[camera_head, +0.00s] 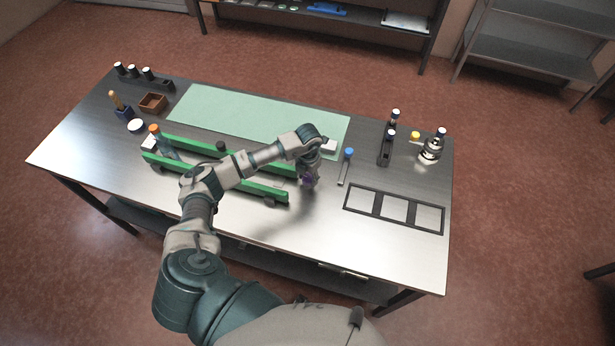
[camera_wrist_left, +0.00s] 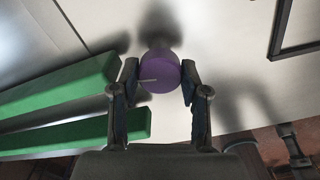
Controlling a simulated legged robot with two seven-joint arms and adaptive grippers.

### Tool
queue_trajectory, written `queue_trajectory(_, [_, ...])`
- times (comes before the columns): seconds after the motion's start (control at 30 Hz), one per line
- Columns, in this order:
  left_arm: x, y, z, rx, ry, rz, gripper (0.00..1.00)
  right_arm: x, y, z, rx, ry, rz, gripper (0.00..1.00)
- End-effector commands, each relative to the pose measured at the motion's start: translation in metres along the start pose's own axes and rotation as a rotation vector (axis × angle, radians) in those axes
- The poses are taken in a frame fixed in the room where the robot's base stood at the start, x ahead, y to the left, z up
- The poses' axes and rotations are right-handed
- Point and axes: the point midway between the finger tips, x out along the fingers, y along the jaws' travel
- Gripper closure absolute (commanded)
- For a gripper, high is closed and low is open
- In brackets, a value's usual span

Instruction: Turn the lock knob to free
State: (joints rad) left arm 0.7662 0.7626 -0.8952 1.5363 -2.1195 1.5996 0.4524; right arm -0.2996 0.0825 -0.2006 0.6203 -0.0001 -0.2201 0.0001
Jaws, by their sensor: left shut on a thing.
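The lock knob (camera_wrist_left: 160,72) is a purple round knob with a pale line on its face, pointing to the left in the left wrist view. In the head view the purple knob (camera_head: 308,182) shows only in part, under my left gripper. My left gripper (camera_wrist_left: 160,90) has one finger on each side of the knob and is shut on it. In the head view my left gripper (camera_head: 309,176) points down beside the right end of the green rails (camera_head: 235,181). My right gripper is in neither view.
A pale green mat (camera_head: 255,115) lies behind the rails. A blue-capped tool (camera_head: 347,165) and a black frame with three openings (camera_head: 394,208) lie to the right. Dark holders and bottles (camera_head: 389,140) stand at the back right. The front table strip is clear.

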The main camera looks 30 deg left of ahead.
Motion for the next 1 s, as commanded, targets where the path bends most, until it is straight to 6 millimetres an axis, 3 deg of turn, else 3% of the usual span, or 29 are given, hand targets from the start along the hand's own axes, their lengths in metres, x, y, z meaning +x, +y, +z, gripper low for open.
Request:
queue_trajectory(0.4, [-0.0049,0.0024,0.0054,-0.190,-0.019,-0.001,0.90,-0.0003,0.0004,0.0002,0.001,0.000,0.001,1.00])
queue_trajectory(0.97, [-0.0056,0.0036,0.0058,-0.217,-0.021,0.000,0.90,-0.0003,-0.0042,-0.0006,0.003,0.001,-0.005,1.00])
queue_trajectory(1.0, [-0.0055,0.0037,0.0056,-0.216,-0.020,0.000,0.45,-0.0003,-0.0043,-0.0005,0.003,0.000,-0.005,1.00])
